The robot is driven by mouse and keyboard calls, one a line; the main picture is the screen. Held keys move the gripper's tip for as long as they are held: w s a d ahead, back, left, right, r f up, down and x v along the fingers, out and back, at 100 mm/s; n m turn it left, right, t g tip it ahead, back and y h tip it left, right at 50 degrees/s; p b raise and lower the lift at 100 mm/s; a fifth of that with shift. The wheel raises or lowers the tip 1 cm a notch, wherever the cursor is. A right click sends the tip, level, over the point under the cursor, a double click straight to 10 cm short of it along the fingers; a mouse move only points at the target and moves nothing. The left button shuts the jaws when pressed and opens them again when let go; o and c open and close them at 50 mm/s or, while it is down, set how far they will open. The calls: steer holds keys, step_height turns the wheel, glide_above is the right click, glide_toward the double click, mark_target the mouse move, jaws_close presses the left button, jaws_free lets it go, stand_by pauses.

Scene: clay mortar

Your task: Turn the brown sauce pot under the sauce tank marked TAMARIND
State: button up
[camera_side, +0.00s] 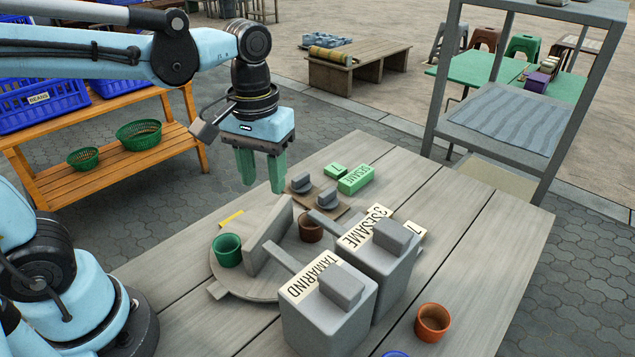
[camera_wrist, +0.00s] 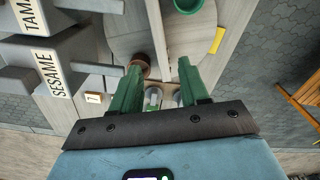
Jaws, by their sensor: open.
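The brown sauce pot (camera_side: 311,227) stands on a grey round turntable (camera_side: 226,278), close to the spout end of the SESAME tank (camera_side: 385,270). In the wrist view the brown pot (camera_wrist: 139,63) shows beyond the left finger. A green pot (camera_side: 227,250) stands on the turntable's other side, with an upright grey divider (camera_side: 268,240) between the pots. The TAMARIND tank (camera_side: 325,325) stands at the front, its spout pointing towards the divider. My gripper (camera_side: 262,172) is open and empty, fingers down, above and behind the turntable, apart from both pots.
A terracotta pot (camera_side: 432,322) stands on the table right of the tanks. Behind the turntable are a green SESAME block (camera_side: 356,179) and grey knobbed pieces (camera_side: 301,183) on a brown board. A yellow strip (camera_side: 231,219) lies beside the turntable.

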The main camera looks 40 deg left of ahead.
mark_target(268, 220)
steer(key=shift+f, duration=6.05)
steer(key=shift+c, duration=0.3)
jaws_close()
